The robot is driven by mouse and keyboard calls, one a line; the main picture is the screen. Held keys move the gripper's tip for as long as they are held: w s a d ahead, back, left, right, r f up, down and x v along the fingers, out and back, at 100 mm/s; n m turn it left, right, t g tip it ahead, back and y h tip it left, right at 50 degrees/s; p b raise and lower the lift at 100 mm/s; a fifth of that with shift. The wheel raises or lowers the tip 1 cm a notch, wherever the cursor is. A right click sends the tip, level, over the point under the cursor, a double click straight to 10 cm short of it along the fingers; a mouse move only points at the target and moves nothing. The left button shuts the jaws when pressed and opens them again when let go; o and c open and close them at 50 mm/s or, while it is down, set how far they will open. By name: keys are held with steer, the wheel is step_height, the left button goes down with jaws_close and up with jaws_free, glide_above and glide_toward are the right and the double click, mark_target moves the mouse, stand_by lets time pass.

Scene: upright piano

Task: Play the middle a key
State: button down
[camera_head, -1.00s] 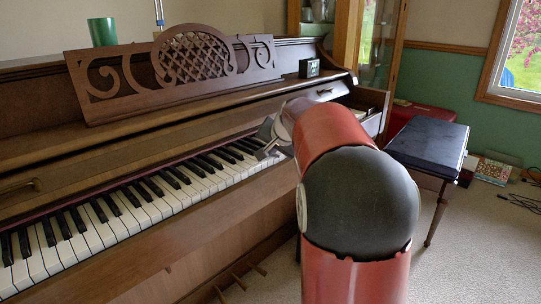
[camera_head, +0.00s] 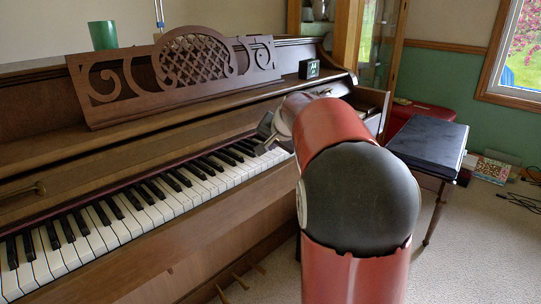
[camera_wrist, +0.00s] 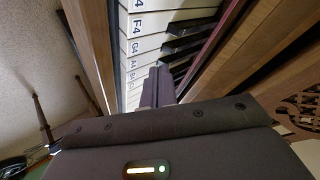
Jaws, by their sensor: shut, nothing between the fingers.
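The upright piano's keyboard (camera_head: 150,205) runs diagonally across the head view, with white and black keys. In the wrist view the white keys carry letter labels, and the A4 key (camera_wrist: 135,62) lies between G4 and B4. My gripper (camera_wrist: 158,84) is shut and empty. Its fingertips appear over the white keys right beside the A4 and B4 labels; I cannot tell whether they touch a key. In the head view my gripper (camera_head: 266,132) is at the right part of the keyboard, partly hidden behind my red arm.
A carved music stand (camera_head: 190,70) rises behind the keys, with a green cup (camera_head: 103,35) and a small dark clock-like box (camera_head: 309,69) on the piano. A black-topped bench (camera_head: 430,143) stands right of my arm. The wooden key slip (camera_wrist: 88,50) borders the keys.

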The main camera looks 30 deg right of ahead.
steer(key=shift+r, duration=0.1)
steer(key=shift+r+p, duration=2)
steer(key=shift+r, duration=0.4)
